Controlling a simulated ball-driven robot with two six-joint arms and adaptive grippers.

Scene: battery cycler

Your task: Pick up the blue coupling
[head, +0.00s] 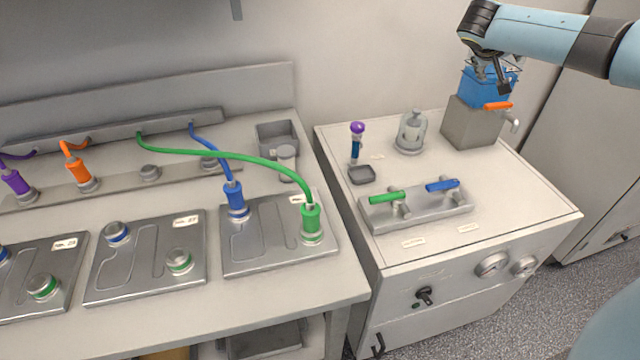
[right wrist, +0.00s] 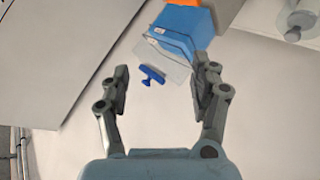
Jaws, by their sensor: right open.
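The blue coupling (head: 236,197) is a blue cylinder on the end of a blue hose. It stands upright on a port at the left of the right-hand metal plate (head: 265,262) on the left bench. A green coupling (head: 311,220) on a green hose stands on the same plate, to its right. My right gripper (head: 497,84) is far to the right of the blue coupling, at a blue box over the right cabinet. In the right wrist view my right gripper (right wrist: 160,85) is open, with nothing clasped between its fingers. My left gripper is not in view.
The blue box (right wrist: 184,28) is close beyond the right gripper, with a clear sheet and a small blue T-shaped part (right wrist: 151,76) nearby. A grey block (head: 472,122) stands below the box. A valve block (head: 418,211) sits near the cabinet front. The green hose arches beside the blue one.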

